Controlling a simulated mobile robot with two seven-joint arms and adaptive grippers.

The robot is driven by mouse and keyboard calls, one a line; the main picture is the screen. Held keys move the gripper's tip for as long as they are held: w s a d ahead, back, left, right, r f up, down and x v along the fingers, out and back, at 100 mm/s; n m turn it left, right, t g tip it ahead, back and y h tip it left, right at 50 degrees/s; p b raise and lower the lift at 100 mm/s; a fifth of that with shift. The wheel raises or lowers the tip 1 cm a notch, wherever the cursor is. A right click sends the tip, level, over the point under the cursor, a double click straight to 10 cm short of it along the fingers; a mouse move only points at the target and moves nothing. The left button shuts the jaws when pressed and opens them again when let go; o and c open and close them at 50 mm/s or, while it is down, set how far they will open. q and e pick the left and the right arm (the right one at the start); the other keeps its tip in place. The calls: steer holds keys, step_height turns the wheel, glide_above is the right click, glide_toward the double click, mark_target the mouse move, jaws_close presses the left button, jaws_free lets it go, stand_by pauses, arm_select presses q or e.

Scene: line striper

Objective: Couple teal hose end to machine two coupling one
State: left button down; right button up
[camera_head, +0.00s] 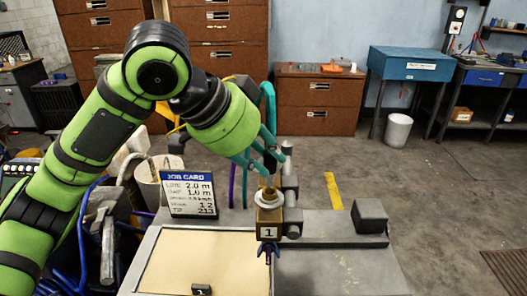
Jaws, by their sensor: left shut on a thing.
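The green arm coming in from the left is mine. My left gripper (268,170) points down and is shut on the end of the teal hose (268,105), which loops up behind the wrist. The fingers hide most of the hose end. Just below the fingers stands the brass coupling block marked 1 (269,217), with a pale ring (268,199) on its top. The hose end is above or at this ring; I cannot tell whether they touch. My right gripper is not in view.
A job card (188,194) stands just left of the coupling. A grey cylinder fitting (290,190) stands close on its right, and a dark block (370,216) sits further right. A tan panel (195,262) lies in front. Open floor is to the right.

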arm_select(q)
steer(key=shift+p, duration=0.5)
stand_by(0.9)
steer(key=shift+p, duration=0.3)
steer(key=shift+f+b, duration=0.35)
steer(key=shift+f, duration=0.55)
stand_by(0.9)
stand_by(0.7)
steer(key=shift+p, duration=0.5)
steer(key=shift+p, duration=0.4)
steer(key=shift+f+b, duration=0.3)
steer(key=shift+f, duration=0.55)
stand_by(0.5)
steer(key=c, duration=0.7)
jaws_free()
steer(key=shift+o, duration=0.3)
